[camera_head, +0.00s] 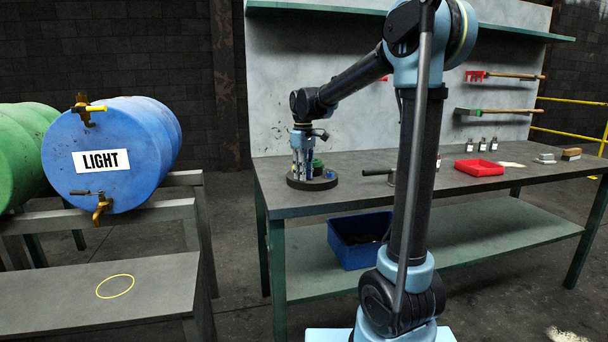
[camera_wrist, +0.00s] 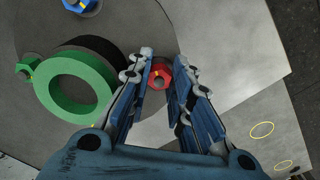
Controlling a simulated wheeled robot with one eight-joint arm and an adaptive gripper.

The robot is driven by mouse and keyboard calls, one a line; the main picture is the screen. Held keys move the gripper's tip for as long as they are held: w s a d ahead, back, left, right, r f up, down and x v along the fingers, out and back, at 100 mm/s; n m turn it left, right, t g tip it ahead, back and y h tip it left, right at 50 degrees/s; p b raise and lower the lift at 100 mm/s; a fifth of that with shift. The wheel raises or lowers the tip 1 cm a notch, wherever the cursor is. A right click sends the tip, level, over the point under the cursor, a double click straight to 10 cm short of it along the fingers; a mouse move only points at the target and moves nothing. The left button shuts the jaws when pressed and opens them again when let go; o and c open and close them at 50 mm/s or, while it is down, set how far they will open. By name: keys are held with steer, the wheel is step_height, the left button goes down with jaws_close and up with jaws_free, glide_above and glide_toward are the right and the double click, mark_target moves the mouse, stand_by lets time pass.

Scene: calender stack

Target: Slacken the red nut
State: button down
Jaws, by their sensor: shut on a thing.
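The red nut (camera_wrist: 161,76) sits between the two fingertips of my gripper (camera_wrist: 166,66) in the wrist view. My gripper is shut on it, with the blue-grey fingers on either side of it. A yellow mark shows on the nut. In the head view my gripper (camera_head: 301,168) points down over a dark round base (camera_head: 312,184) at the left end of the workbench, and the red nut is hidden there.
A green ring (camera_wrist: 50,93) with a dark part behind it stands close left of my fingers. A small green nut (camera_wrist: 28,67) and a blue nut (camera_wrist: 82,5) are also near. The workbench (camera_head: 345,200) has a handled tool (camera_head: 377,172) and red tray (camera_head: 479,167) to the right.

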steer(key=shift+w+d+n, duration=0.1)
steer(key=shift+d+n, duration=0.05)
steer(key=shift+n, duration=0.9)
steer(key=shift+w+d+n, duration=0.1)
steer(key=shift+n, duration=0.95)
steer(key=c, duration=1.7)
jaws_free()
steer(key=shift+r, duration=0.1)
steer(key=shift+r, duration=3.85)
